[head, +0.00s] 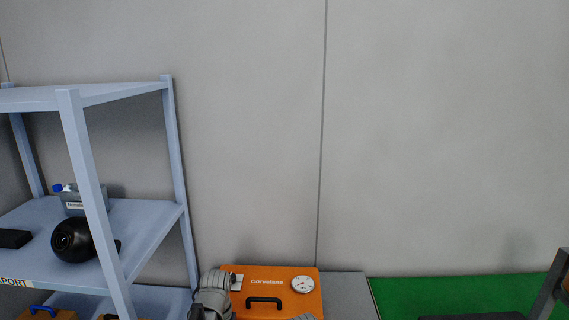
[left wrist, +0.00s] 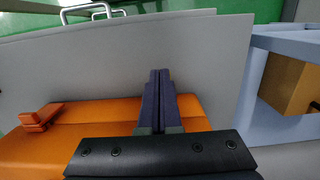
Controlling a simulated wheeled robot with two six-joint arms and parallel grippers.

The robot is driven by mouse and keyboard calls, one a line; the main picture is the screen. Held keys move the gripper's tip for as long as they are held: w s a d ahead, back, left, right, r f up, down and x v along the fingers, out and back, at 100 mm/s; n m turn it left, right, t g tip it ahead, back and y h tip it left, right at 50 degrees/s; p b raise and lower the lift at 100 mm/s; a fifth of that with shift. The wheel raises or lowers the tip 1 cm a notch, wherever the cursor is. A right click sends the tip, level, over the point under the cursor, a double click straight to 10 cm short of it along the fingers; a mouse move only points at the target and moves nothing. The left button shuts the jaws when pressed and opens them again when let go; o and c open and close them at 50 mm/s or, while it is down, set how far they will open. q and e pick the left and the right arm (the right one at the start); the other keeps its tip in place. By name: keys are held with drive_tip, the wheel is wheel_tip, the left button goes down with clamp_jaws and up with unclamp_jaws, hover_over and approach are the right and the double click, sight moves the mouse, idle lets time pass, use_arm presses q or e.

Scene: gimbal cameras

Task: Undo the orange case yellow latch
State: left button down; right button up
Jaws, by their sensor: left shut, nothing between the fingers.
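The orange case (head: 275,279) stands at the bottom of the head view, with white lettering, a black handle (head: 264,301) and a round white dial (head: 302,284) on it. Its lower part is cut off by the frame. The orange case also fills the lower left of the left wrist view (left wrist: 100,112), with a small orange block (left wrist: 41,117) on it. I cannot make out a yellow latch in either view. My left gripper (left wrist: 160,73) is shut and empty, its dark fingers over the case; I cannot tell whether they touch it. My right gripper is not seen.
A pale blue shelf (head: 160,232) stands left of the case, holding a black round device (head: 72,239) and a grey bin (head: 84,199). A grey surface (head: 345,295) lies right of the case, then a green area (head: 400,290). A plain wall (head: 430,130) rises behind.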

use_arm(q)
drive_tip(key=shift+t, duration=0.6)
drive_tip(key=w+r+p, duration=0.2)
drive_tip(key=w, duration=0.1)
drive_tip(key=shift+w+d+r, duration=0.1)
drive_tip(key=shift+d+r, duration=0.05)
drive_tip(key=shift+r, duration=0.05)
drive_tip(key=shift+w+r+p, duration=0.35)
drive_tip(key=shift+r+p, duration=0.25)
drive_tip(key=shift+p, duration=0.25)
drive_tip(key=shift+r+p, duration=0.3)
drive_tip(key=shift+p, duration=0.05)
drive_tip(key=shift+s+r+p, duration=0.35)
drive_tip(key=shift+r+p, duration=0.3)
drive_tip(key=shift+r, duration=0.15)
drive_tip(key=shift+r+p, duration=0.3)
drive_tip(key=shift+p, duration=0.05)
drive_tip(key=shift+s, duration=0.15)
drive_tip(key=s+d+m+y, duration=0.1)
drive_tip(key=s+d+m, duration=0.2)
drive_tip(key=s+d, duration=0.7)
drive_tip(key=s, duration=0.3)
drive_tip(key=shift+s, duration=0.3)
